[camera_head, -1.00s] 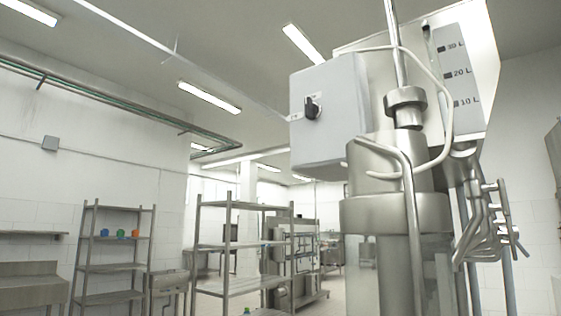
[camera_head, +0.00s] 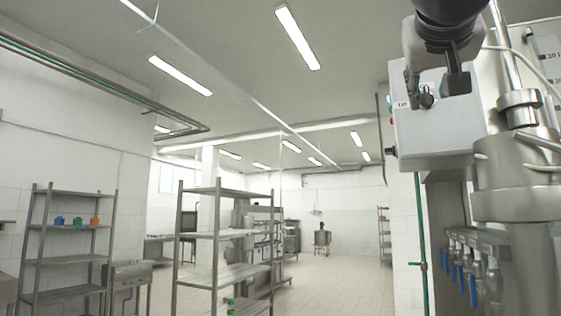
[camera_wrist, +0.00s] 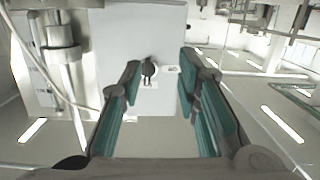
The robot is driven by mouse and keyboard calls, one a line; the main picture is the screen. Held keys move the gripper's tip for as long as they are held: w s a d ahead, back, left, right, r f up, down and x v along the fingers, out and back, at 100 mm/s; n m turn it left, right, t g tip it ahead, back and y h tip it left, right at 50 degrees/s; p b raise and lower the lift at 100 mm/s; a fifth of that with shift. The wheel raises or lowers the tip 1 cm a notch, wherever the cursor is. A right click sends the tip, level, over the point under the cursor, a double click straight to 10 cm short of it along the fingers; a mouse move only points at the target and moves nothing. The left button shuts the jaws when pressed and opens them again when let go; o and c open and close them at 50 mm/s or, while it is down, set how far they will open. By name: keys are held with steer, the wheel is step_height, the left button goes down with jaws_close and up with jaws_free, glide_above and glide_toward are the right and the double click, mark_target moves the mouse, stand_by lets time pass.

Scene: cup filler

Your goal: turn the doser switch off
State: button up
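The doser switch is a dark rotary knob (camera_head: 427,99) on the front of a light grey control box (camera_head: 425,140) at the right of the head view. In the wrist view the knob (camera_wrist: 149,70) shows on the face of the box (camera_wrist: 115,30), between my fingers and beyond their tips. My gripper (camera_head: 434,88) comes down from the top in front of the box, partly covering the knob's surroundings. In the wrist view my gripper (camera_wrist: 158,62) is open, with its teal-padded fingers spread on either side of the knob. I cannot tell whether it touches the knob.
A steel filling machine (camera_head: 515,185) with pipes stands right of the box. Blue-handled valves (camera_head: 458,275) hang below it. Steel shelves (camera_head: 215,235) stand at the left and middle. The floor (camera_head: 345,285) between the shelves and the machine is clear.

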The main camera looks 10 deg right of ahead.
steer(key=m+h, duration=0.1)
glide_toward(427, 93)
steer(key=shift+t, duration=0.4)
steer(key=p+x, duration=0.1)
steer(key=x, duration=0.2)
steer(key=p+x, duration=0.1)
steer(key=x, duration=0.2)
steer(key=p+x, duration=0.1)
steer(key=x, duration=0.2)
steer(key=shift+w+d+f, duration=0.15)
steer(key=shift+d+f, duration=0.15)
jaws_close()
